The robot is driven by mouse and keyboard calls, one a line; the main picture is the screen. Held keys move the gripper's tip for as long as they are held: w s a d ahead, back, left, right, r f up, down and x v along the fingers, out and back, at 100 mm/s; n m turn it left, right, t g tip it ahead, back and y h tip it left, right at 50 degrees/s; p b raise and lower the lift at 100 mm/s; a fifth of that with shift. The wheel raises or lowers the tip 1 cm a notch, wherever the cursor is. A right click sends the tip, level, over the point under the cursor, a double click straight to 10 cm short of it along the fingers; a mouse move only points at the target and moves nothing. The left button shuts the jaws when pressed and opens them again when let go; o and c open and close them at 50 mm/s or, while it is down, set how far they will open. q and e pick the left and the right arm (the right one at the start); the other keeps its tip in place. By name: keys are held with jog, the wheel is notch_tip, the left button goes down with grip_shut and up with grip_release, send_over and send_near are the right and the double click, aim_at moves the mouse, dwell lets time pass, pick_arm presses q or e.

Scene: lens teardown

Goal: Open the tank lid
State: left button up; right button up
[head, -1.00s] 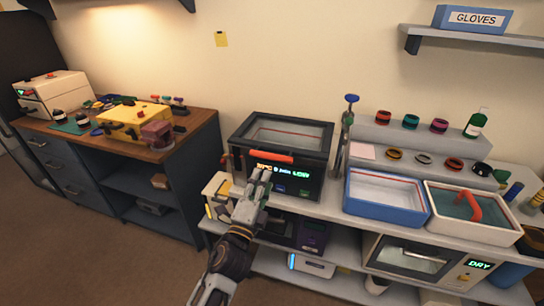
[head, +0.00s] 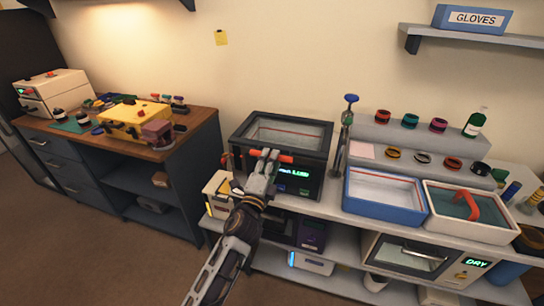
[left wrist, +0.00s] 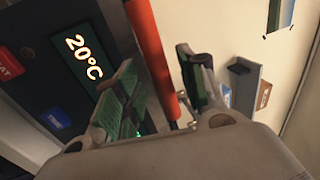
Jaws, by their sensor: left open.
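The dark tank (head: 316,170) stands on the white bench, with its clear-topped lid (head: 290,133) down. The lid's red bar handle (head: 286,158) runs along the front top edge. My left gripper (head: 266,157) is at this handle and hides its middle in the head view. In the left wrist view the red handle (left wrist: 152,55) passes between the two open fingers (left wrist: 162,92). I cannot tell whether either finger touches it. The tank's display reads 20°C (left wrist: 84,56) in the left wrist view. My right gripper is not in view.
Right of the tank are a pump-like stand (head: 345,135), a blue-rimmed tray (head: 383,197) and a white tub (head: 468,213) with a red handle. Rings and a green bottle (head: 474,124) sit on a stepped shelf behind. A wooden-topped counter (head: 190,130) stands at the left.

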pick_arm(q)
jog(key=shift+x, duration=1.1)
grip_shut()
